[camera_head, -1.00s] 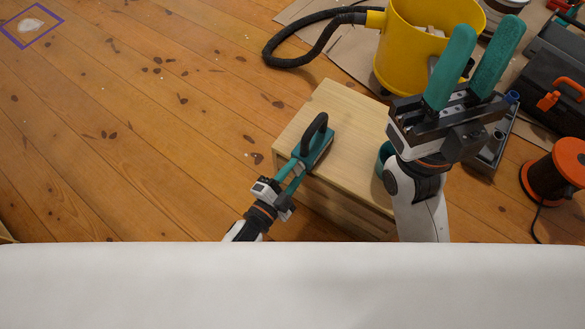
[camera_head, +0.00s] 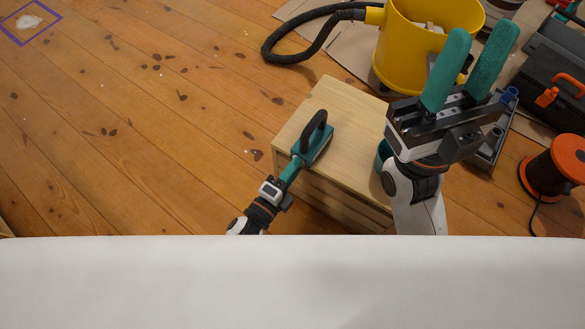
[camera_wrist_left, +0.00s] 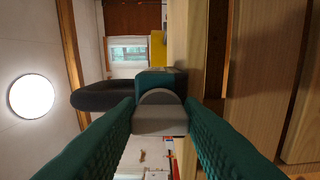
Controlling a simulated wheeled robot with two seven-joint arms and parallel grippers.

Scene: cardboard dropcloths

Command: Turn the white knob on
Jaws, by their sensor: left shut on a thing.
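A teal tool (camera_head: 320,146) with a black loop handle (camera_head: 314,131) rests on top of a pale wooden box (camera_head: 344,112). In the left wrist view, a rounded grey knob-like part (camera_wrist_left: 160,118) sits at the tool's near end, in front of its teal body (camera_wrist_left: 160,80). My left gripper (camera_head: 294,166) reaches in from lower left and is shut on this part, one finger on each side. I cannot tell the knob's turn position, and no clearly white knob shows. My right gripper (camera_head: 480,38) is raised at the right, open and empty.
A yellow bucket (camera_head: 408,50) with a black hose (camera_head: 315,32) stands behind the box. A dark toolbox (camera_head: 548,75) and an orange cable reel (camera_head: 553,168) are at the right. The wooden floor (camera_head: 130,140) at left is mostly clear.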

